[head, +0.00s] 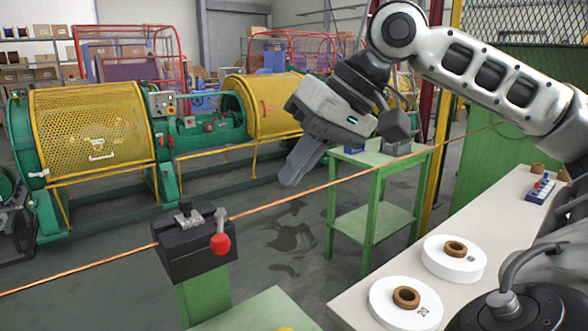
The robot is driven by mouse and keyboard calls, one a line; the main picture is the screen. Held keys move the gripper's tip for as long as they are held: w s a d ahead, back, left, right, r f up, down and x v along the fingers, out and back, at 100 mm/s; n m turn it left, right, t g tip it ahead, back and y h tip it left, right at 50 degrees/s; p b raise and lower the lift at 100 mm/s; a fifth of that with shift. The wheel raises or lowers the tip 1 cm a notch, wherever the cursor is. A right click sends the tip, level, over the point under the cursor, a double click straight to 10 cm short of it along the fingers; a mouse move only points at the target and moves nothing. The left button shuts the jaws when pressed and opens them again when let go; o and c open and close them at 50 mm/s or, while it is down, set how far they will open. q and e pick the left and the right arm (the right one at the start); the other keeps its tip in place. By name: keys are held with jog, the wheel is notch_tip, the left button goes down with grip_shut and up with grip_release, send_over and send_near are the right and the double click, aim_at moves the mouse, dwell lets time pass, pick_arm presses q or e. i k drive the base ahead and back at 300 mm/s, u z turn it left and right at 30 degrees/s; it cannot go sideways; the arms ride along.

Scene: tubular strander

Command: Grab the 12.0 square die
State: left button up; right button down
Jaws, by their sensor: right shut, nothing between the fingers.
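I cannot pick out a die marked 12.0 in the head view. Two white discs lie on the pale bench at the lower right, each with a brown ring on top. The near disc (385,313) has a mark that looks like 20; the far disc (440,265) shows no readable mark. A small blue rack (541,189) with little pieces stands farther back on the bench, too small to read. My right gripper (292,174) is shut and empty, pointing down in the air left of the bench, apart from these things. My left gripper is out of view.
A copper wire (275,203) runs across the view through a black clamp block (190,245) with a red knob. A green table (376,165) stands behind. Yellow and green strander machinery (95,130) fills the left back. The bench (480,225) has bare room.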

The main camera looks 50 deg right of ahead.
aim_at(190, 218)
jog(key=k, duration=1)
